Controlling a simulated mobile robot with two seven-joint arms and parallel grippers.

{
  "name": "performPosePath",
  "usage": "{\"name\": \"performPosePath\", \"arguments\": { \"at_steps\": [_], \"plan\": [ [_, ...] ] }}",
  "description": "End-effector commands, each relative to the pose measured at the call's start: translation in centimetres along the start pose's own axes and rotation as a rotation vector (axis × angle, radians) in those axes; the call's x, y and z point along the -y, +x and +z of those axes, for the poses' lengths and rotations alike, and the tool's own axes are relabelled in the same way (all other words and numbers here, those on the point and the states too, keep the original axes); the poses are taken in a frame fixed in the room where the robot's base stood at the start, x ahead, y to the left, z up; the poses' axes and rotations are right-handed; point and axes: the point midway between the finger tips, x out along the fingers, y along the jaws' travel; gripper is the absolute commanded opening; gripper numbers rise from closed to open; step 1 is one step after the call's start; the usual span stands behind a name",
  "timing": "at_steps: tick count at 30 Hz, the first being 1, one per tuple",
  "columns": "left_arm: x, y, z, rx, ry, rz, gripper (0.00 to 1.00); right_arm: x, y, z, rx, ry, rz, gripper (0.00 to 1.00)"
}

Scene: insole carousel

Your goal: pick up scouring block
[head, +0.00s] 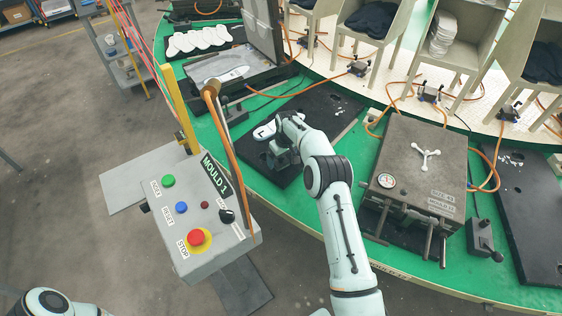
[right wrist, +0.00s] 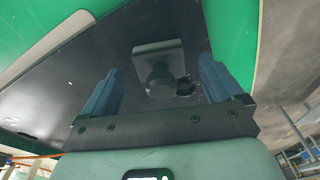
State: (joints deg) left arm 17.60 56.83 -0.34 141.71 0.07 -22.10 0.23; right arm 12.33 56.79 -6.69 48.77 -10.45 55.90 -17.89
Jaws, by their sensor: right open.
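The scouring block (right wrist: 158,52) appears to be the grey rectangular block with a round knob in the right wrist view. It lies on a black board (right wrist: 80,60). My right gripper (right wrist: 160,68) is open, its two blue-grey fingers spread to either side of the block's knob, with clear gaps and no contact visible. In the head view my right gripper (head: 281,158) is low over the black board (head: 318,104), and the arm and hand hide the block. My left gripper is out of the picture; only part of my left arm shows at the bottom left.
A control box (head: 190,225) with coloured buttons stands left of my right arm. A closed grey mould (head: 415,160) is to the right. An open mould (head: 225,68) stands behind, with orange hoses nearby. The green carousel (head: 300,205) edge curves in front.

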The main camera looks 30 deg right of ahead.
Motion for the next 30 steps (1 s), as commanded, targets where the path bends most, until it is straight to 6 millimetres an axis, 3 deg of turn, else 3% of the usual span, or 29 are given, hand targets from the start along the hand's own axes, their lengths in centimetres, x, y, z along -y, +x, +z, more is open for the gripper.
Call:
{"name": "performPosePath", "arguments": {
  "at_steps": [4,11,17,30],
  "plan": [
    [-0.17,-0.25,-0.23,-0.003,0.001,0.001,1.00,0.02,1.32,-0.11,-0.002,0.000,-0.001,0.94],
    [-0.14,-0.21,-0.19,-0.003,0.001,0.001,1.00,0.03,1.53,-0.07,-0.002,0.000,0.000,0.94],
    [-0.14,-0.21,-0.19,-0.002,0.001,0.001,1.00,0.04,1.51,-0.07,-0.002,-0.001,0.000,0.32],
    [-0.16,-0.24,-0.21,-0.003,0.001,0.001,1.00,0.02,0.60,-0.30,-0.005,-0.001,0.001,0.30]
  ]
}}
